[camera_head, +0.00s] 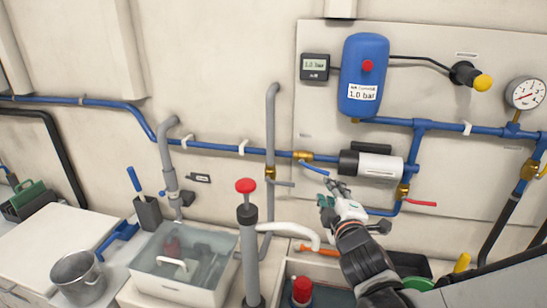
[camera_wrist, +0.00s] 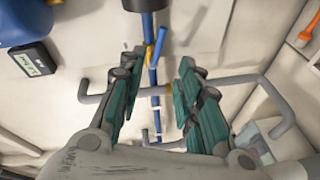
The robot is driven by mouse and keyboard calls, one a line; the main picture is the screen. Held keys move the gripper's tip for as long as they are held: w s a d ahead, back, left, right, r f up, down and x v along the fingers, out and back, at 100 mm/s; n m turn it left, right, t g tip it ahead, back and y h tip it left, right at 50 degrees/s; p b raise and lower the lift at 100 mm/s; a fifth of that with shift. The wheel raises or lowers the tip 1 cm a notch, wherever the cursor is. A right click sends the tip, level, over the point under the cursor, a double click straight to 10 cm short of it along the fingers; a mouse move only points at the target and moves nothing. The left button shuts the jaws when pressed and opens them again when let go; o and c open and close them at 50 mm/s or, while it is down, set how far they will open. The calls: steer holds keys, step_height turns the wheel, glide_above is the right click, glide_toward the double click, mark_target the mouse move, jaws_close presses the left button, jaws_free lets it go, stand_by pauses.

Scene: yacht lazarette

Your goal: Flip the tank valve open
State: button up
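My gripper (camera_head: 335,188) is in front of the wall pipes, a little below and right of a valve with a brass body (camera_head: 303,156) and a blue lever (camera_head: 314,169). The lever slants down to the right, close to the fingertips; I cannot tell if they touch. In the wrist view my gripper (camera_wrist: 155,88) is open, with nothing held between its green-padded fingers. The blue lever (camera_wrist: 159,46) shows ahead, beside the blue pipe (camera_wrist: 153,78). Other valves have a grey lever (camera_head: 284,184) and a red lever (camera_head: 420,203). No label that I can read names the tank valve.
A black and white pump (camera_head: 371,164) sits right of the blue lever. A blue tank (camera_head: 363,80) hangs above. A red-topped hand pump (camera_head: 247,230) and a water-filled basin (camera_head: 165,285) stand at lower left. A grey pipe (camera_head: 271,120) runs left of the valve.

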mark_target(319, 171)
steer(key=w+b, duration=0.1)
steer(key=w, duration=0.3)
steer(key=w+f+b, duration=0.1)
steer(key=w, duration=0.4)
steer(key=w+b, duration=0.1)
steer(key=w, duration=0.3)
steer(key=shift+w+d+f, duration=0.2)
steer(key=shift+w+f, duration=0.1)
steer(key=shift+w, duration=0.1)
jaws_close()
